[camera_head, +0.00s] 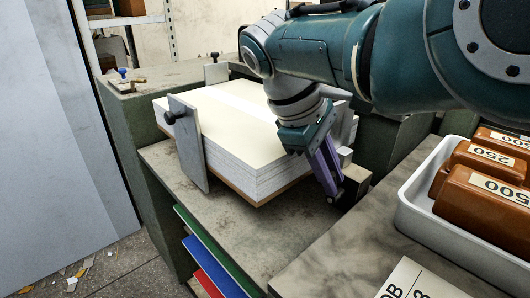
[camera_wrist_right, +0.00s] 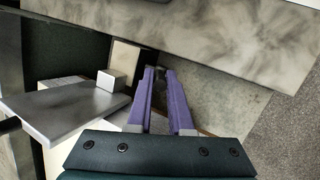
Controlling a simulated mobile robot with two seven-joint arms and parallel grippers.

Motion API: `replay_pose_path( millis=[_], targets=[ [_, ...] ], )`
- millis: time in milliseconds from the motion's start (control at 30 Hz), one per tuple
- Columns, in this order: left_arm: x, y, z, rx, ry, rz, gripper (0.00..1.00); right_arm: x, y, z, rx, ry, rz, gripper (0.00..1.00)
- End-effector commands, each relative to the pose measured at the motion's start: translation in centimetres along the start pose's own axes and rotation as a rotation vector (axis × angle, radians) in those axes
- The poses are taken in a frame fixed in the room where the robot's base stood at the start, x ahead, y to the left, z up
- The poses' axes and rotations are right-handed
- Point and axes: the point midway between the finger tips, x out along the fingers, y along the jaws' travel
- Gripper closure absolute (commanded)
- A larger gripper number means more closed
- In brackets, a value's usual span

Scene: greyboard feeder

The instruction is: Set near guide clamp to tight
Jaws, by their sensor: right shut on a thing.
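My right gripper (camera_head: 332,190) reaches down beside the near right corner of the board stack (camera_head: 262,180). Its purple fingers are shut on a small dark clamp knob (camera_wrist_right: 159,71), mostly hidden between the fingertips. A grey guide plate (camera_head: 343,128) with small light blocks stands just behind the fingers. It also shows at the left of the right wrist view (camera_wrist_right: 65,110). The clamp's setting cannot be read. Another upright grey guide plate (camera_head: 188,145) with a black knob (camera_head: 170,117) stands at the stack's left side. My left gripper is not in view.
A white tray (camera_head: 440,235) with brown weights (camera_head: 485,205) stands at the right on the stone-topped table (camera_head: 345,255). A blue knob (camera_head: 122,72) sits on the feeder's back left corner. Coloured sheets (camera_head: 215,255) lie below the feeder bed.

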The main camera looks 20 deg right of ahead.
Motion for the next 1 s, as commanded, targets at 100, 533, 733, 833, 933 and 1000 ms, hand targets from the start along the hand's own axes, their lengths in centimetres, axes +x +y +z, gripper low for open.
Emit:
replay_pose_path(
  millis=[100,533,733,833,933,1000],
  targets=[
    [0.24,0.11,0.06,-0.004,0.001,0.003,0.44,0.29,-0.1,-0.04,-0.002,-0.003,-0.002,1.0],
    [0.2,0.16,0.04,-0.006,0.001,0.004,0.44,0.28,-0.11,-0.03,-0.002,-0.003,-0.003,0.7],
    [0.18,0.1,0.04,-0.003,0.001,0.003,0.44,0.18,-0.07,-0.03,-0.002,-0.003,-0.002,0.52],
    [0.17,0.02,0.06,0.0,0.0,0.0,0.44,0.14,-0.06,-0.03,-0.002,-0.003,-0.002,0.52],
    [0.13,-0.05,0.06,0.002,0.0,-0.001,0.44,0.05,-0.05,-0.04,-0.002,-0.002,-0.002,0.52],
    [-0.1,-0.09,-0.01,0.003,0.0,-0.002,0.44,-0.37,0.0,-0.03,-0.002,-0.002,-0.001,0.52]
  ],
)
